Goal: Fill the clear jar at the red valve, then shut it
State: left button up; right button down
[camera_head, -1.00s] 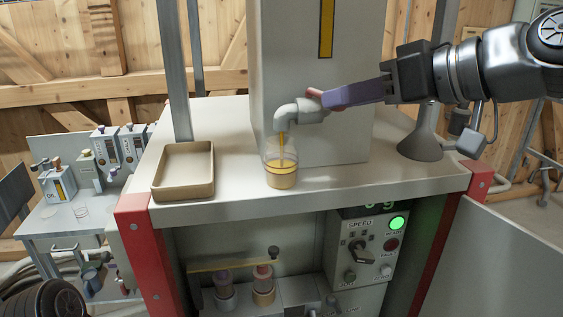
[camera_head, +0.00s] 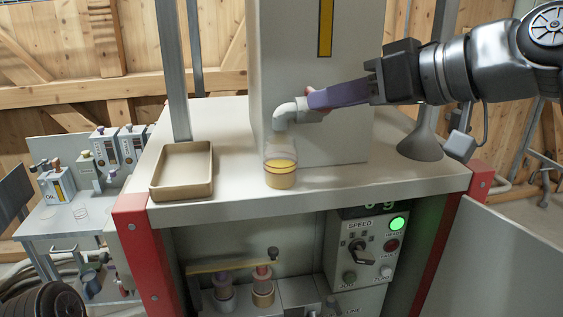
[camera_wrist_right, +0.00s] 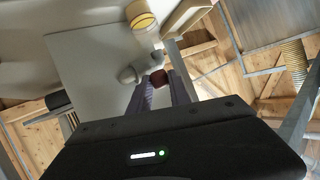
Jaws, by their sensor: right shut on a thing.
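The clear jar (camera_head: 280,171) stands upright on the machine's top shelf, under the grey spout (camera_head: 288,116), with yellow-orange liquid in its lower part. No stream shows between spout and jar. The red valve (camera_head: 311,91) handle is mostly hidden behind the purple fingers of my right gripper (camera_head: 318,98), which is shut on it. In the right wrist view the fingers (camera_wrist_right: 160,88) reach to the reddish valve handle beside the spout (camera_wrist_right: 127,74), and the jar (camera_wrist_right: 143,20) shows at the top. My left gripper is not in view.
A tan tray (camera_head: 182,171) sits left of the jar on the shelf. A grey tank (camera_head: 345,120) stands behind the spout. A control panel (camera_head: 366,250) with a lit green button is below.

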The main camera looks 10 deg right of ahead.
jog(key=shift+s+a, duration=0.25)
jog(key=shift+a, duration=0.35)
jog(key=c, duration=1.6)
grip_release()
jog(key=shift+o, duration=1.4)
jog(key=shift+s+a, duration=0.15)
jog(key=shift+a, duration=0.05)
jog(key=shift+o, duration=1)
jog(key=shift+w, duration=0.2)
